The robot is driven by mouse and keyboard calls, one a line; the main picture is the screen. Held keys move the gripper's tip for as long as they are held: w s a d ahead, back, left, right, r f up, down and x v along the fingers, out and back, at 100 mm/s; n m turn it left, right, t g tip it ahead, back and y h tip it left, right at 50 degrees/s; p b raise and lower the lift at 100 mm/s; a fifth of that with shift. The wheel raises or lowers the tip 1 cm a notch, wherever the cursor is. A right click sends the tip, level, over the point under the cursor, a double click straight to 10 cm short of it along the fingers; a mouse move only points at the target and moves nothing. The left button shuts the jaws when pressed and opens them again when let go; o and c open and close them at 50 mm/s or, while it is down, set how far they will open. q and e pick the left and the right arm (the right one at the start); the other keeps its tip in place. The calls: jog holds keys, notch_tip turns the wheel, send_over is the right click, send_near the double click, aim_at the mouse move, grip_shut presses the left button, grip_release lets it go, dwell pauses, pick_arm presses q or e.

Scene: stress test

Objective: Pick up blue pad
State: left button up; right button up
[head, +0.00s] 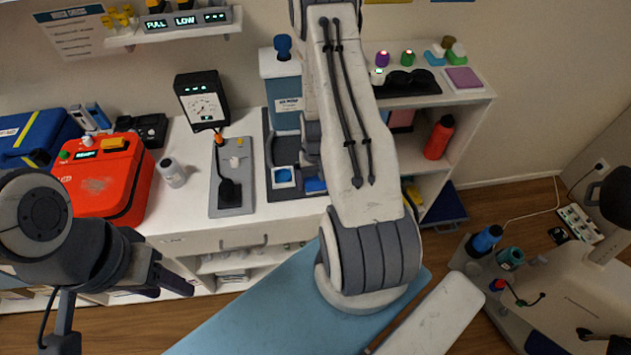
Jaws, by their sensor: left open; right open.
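My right gripper (309,168) hangs dark and partly hidden beside my white arm link, just above the blue pad in the picture. It is open, and I see nothing held in it. I cannot tell the height gap between it and the pad. My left gripper (172,282) is open and empty at the lower left, in front of the counter and far from the pad.
A blue-topped dispenser (281,82) stands behind the tray. A grey board (232,198), a white jar (172,172) and an orange-red case (112,180) stand to the left. A red bottle (438,138) stands on a right shelf. A light blue bed (262,310) fills the lower middle.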

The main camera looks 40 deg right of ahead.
jog(key=shift+f, duration=0.1)
jog(key=shift+c, duration=0.3)
jog(key=c, duration=1.1)
jog(key=shift+r+b, duration=0.3)
jog(key=shift+r, duration=0.2)
jog(key=r, duration=0.1)
jog(key=r+b, duration=0.1)
jog(key=r, duration=0.1)
jog(key=shift+s+d+r+b, duration=0.15)
jog(key=shift+s+d+b, duration=0.05)
jog(key=shift+b, duration=0.1)
jog(key=s+d+r+b, duration=0.1)
jog(key=s+d+r, duration=0.1)
jog(key=s, duration=0.1)
jog(key=s+d+r, duration=0.2)
jog(key=s, duration=0.1)
jog(key=s+d+r+b, duration=0.1)
jog(key=s+d+r, duration=0.1)
jog(key=s, duration=0.1)
jog(key=shift+s+r+b, duration=0.25)
jog(key=shift+r+b, duration=0.1)
